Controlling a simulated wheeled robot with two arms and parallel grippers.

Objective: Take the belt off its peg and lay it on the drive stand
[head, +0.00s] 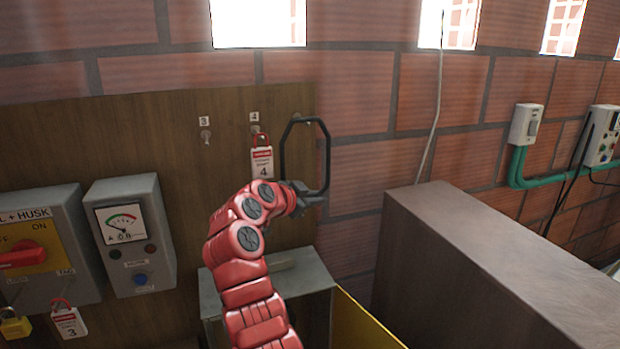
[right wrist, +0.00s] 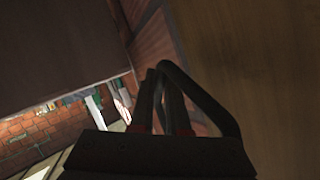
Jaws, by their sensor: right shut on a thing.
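The belt (head: 327,150) is a black angular loop standing upright in front of the right edge of the wooden board. My right gripper (head: 306,192) is shut on its lower part. The belt also shows in the right wrist view as a dark curved band (right wrist: 205,97) beyond the gripper (right wrist: 160,132). A peg (head: 297,117) seems to be behind the top of the loop; I cannot tell whether the belt still rests on it. I cannot tell for sure which structure is the drive stand. My left gripper is not in view.
A red padlock with tag 4 (head: 262,160) hangs just left of the belt. A grey metal box (head: 310,270) with a yellow panel (head: 358,325) stands below my right arm. A large brown block (head: 480,250) fills the right. Control boxes (head: 130,235) are at left.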

